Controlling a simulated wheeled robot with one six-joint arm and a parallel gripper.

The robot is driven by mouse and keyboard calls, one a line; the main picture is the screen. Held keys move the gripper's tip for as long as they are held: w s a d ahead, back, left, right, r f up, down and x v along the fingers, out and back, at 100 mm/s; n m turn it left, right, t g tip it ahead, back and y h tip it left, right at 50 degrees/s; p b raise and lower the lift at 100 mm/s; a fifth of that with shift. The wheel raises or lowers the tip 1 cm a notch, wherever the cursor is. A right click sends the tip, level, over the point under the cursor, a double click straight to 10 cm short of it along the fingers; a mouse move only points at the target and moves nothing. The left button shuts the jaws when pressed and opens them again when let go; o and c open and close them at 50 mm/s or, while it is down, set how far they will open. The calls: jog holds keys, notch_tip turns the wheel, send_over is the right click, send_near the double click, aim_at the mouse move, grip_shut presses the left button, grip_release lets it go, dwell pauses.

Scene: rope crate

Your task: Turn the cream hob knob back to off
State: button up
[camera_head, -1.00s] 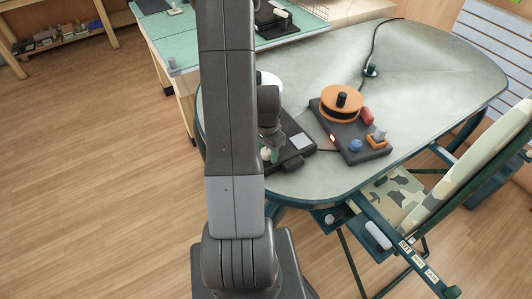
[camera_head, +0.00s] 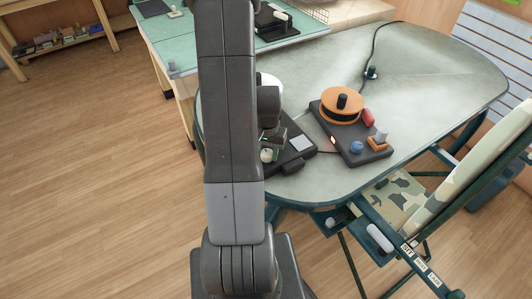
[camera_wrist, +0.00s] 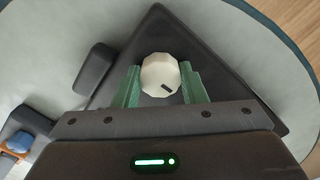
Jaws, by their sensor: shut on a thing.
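The cream knob (camera_head: 266,155) sits on the dark hob (camera_head: 294,163) at the near left of the grey-green table. In the wrist view the knob (camera_wrist: 158,72) is seen from above, with a short dark mark near its lower right edge. My gripper (camera_wrist: 161,70) has its two green fingers on either side of the knob and is shut on it. In the head view my arm hides part of the hob and most of the gripper. The hob (camera_wrist: 233,110) also shows as a dark plate in the wrist view.
Right of the hob stands a dark device (camera_head: 350,130) with an orange drum (camera_head: 342,104), a blue knob (camera_head: 356,147), a red part (camera_head: 368,117) and a lit red spot. A camouflage chair (camera_head: 400,190) stands close at the right.

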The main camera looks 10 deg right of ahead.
aim_at(267, 152)
jog(key=shift+n, duration=0.7)
jog(key=shift+f, duration=0.1)
jog(key=n, duration=0.4)
jog(key=shift+b, duration=0.4)
jog(key=o, duration=1)
jog(key=shift+r+p, duration=1.75)
jog(key=shift+r, duration=0.85)
